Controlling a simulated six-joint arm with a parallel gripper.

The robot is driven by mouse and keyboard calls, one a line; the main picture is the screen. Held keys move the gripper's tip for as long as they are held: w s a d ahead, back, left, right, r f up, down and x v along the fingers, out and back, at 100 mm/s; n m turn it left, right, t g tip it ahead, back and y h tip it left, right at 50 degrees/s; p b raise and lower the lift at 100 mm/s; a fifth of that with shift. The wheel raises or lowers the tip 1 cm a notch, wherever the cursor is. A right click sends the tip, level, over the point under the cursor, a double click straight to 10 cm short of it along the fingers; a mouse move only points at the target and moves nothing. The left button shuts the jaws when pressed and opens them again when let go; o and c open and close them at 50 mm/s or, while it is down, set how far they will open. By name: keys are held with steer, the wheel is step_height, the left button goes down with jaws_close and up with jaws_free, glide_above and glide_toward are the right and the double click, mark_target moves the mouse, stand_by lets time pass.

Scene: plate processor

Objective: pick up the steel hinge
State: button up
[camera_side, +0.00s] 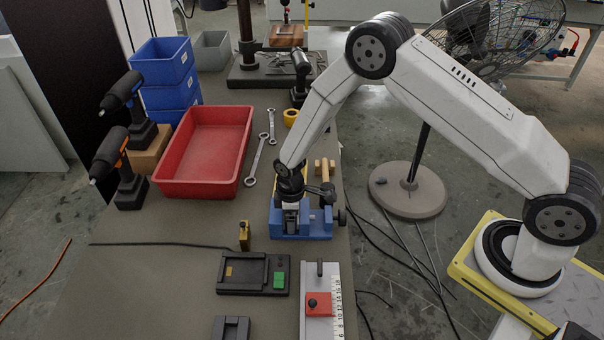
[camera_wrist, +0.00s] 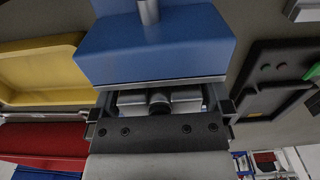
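My gripper (camera_side: 291,212) points down at the blue vise (camera_side: 317,223) on the bench, with its tip in among the vise parts. In the wrist view my gripper's two dark fingers (camera_wrist: 163,106) stand wide apart, one on each side. Between them show grey metal pieces with a dark round part in the middle. I cannot tell whether these are the steel hinge or part of the gripper. The vise's blue block (camera_wrist: 155,47) fills the top middle of the wrist view, close in front of the fingers. No hinge can be made out for sure in either view.
A red bin (camera_side: 205,150), wrenches (camera_side: 257,160) and a yellow tape roll (camera_side: 291,117) lie beyond the vise. A black fixture with a green button (camera_side: 279,280), a small brass piece (camera_side: 244,235) and a ruler stop with red block (camera_side: 319,304) are nearer.

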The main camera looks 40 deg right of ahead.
steer(key=c, duration=1.1)
steer(key=shift+r, duration=0.1)
steer(key=shift+r, duration=4.9)
